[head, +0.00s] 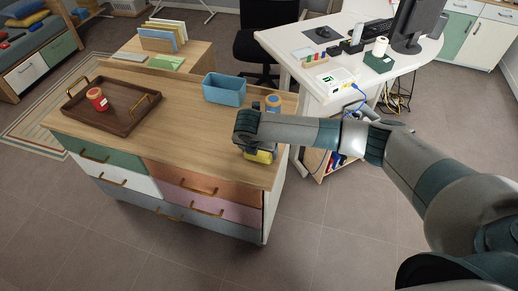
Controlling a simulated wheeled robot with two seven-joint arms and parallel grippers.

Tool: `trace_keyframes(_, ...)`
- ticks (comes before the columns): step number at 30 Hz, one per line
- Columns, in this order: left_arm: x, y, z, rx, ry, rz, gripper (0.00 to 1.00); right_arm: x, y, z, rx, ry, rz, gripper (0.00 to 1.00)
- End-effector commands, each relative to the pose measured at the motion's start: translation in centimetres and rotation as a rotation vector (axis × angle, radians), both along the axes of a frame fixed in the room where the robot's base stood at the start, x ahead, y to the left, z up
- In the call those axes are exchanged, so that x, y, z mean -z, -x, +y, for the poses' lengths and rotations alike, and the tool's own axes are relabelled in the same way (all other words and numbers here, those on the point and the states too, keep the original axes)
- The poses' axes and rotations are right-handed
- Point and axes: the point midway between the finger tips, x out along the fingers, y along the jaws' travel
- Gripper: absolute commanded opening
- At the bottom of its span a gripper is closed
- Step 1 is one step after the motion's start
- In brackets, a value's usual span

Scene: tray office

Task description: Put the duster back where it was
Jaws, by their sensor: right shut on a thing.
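My right gripper (248,147) is over the right front part of the wooden top of the drawer cabinet (190,115). It is shut on a yellow thing, which looks like the duster (261,156). Only a small yellow part shows below my wrist; the rest is hidden by the gripper and arm. I cannot tell whether it touches the cabinet top. My left gripper is not in view.
A brown tray (123,125) with a red jar (97,99) stands on the left of the top. A blue bin (224,89) and a blue jar with an orange lid (273,102) stand behind my gripper. The middle front is clear. A white desk (290,45) stands behind.

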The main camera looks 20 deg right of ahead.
Motion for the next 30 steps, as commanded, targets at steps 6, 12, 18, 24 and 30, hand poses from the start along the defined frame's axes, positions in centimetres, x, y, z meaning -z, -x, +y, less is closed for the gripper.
trace_keyframes(6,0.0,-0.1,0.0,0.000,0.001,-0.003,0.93,0.0,0.0,0.0,0.000,0.000,-0.001,0.53)
trace_keyframes(12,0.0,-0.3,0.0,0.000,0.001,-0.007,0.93,0.3,0.0,0.0,0.000,-0.001,-0.001,0.84)
trace_keyframes(18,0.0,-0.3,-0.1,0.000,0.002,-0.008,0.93,0.3,0.0,0.0,0.000,-0.001,-0.001,0.96)
trace_keyframes(24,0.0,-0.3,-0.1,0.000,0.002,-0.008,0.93,0.1,0.0,0.0,0.000,0.000,-0.001,0.96)
trace_keyframes(30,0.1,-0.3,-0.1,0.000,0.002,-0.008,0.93,-0.9,0.2,0.3,-0.001,-0.002,-0.002,0.96)
